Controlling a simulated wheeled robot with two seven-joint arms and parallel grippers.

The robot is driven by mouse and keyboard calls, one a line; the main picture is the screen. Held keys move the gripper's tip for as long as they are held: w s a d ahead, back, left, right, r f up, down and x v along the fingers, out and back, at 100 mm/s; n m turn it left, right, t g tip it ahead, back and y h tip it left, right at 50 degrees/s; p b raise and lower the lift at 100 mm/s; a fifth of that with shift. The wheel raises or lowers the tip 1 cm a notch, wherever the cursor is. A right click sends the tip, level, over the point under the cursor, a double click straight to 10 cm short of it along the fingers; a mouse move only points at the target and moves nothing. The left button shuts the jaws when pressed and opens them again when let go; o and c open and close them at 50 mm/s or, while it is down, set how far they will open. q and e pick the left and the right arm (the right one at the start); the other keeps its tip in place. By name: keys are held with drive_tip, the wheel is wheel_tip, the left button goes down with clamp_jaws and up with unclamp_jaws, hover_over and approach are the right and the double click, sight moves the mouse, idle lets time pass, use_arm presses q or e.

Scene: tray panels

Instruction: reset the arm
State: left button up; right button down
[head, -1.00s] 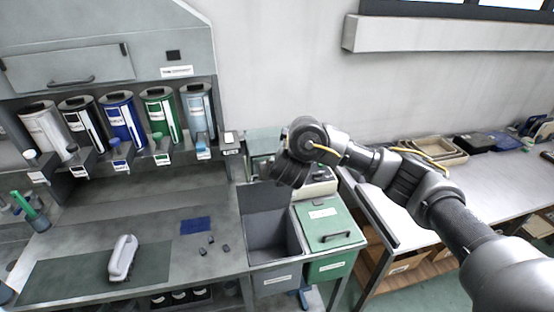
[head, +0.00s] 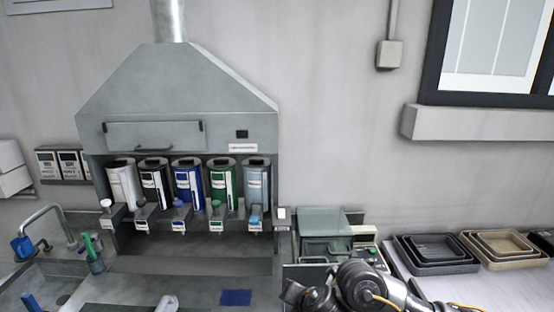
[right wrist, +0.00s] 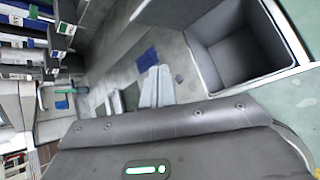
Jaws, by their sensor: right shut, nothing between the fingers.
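My right arm (head: 362,288) shows at the bottom of the head view, folded in front of the bench. Its end is cut off by the lower edge there. In the right wrist view the fingers of my right gripper (right wrist: 157,87) are together, with nothing between them. They point over the grey bench, near a blue square (right wrist: 148,59). My left gripper is in neither view.
The hood has a row of several coloured canisters (head: 188,183). An open grey bin (right wrist: 240,48) lies to the right in the wrist view. Black trays (head: 437,254) and beige trays (head: 502,247) stand on the right-hand table.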

drive_tip(key=s+f+m+y, duration=0.1)
drive_tip(key=s+f+m, duration=0.4)
drive_tip(key=s+m, duration=0.65)
drive_tip(key=s+d+f+m+g+h, duration=0.25)
drive_tip(key=s+d+f+m, duration=0.25)
drive_tip(key=s+d+m, duration=0.5)
drive_tip(key=s+d+f+m+g+h, duration=0.2)
drive_tip(key=s+d+f+m+g, duration=0.15)
drive_tip(key=s+d+m, duration=0.65)
drive_tip(key=s+a+f+n+g+b, duration=0.1)
drive_tip(key=s+f+b, duration=0.15)
drive_tip(key=f, duration=1.55)
drive_tip(key=s+f+n+b, duration=0.1)
drive_tip(key=f+b, duration=0.3)
drive_tip(key=f, duration=1.4)
drive_tip(key=s+d+f+g+b, duration=0.1)
drive_tip(key=s+f+b, duration=0.3)
drive_tip(key=s+f, duration=1.1)
wheel_tip(320, 180, down, 2)
drive_tip(key=shift+s+d+f, duration=0.1)
drive_tip(key=shift+s+d, duration=0.2)
drive_tip(key=shift+d, duration=0.6)
